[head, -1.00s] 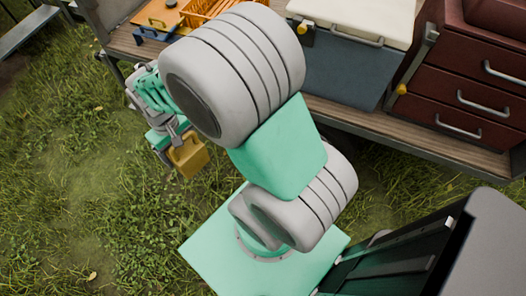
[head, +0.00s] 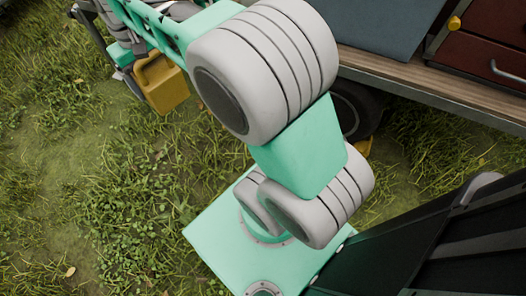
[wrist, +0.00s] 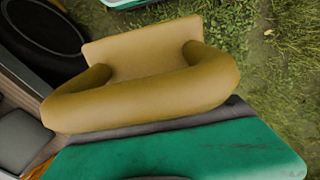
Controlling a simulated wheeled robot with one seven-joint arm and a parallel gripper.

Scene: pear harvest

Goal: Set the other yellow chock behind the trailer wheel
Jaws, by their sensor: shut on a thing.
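My gripper (head: 138,64) is shut on the handle of a yellow chock (head: 166,88). It holds the chock at the upper left of the head view, with grass behind it. In the wrist view the chock (wrist: 145,58) and its thick handle fill the middle, and a green part of my gripper lies below. A dark trailer wheel (head: 362,103) shows under the trailer bed, partly hidden by my arm. A yellow piece (head: 364,147) sits low beside that wheel, mostly hidden. A black tyre (wrist: 42,35) is at the upper left of the wrist view.
The trailer's wooden bed (head: 450,90) runs along the upper right. It carries a dark red drawer chest (head: 485,50) and a blue-grey box (head: 390,22). Open grass (head: 70,190) lies at the left and below the held chock.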

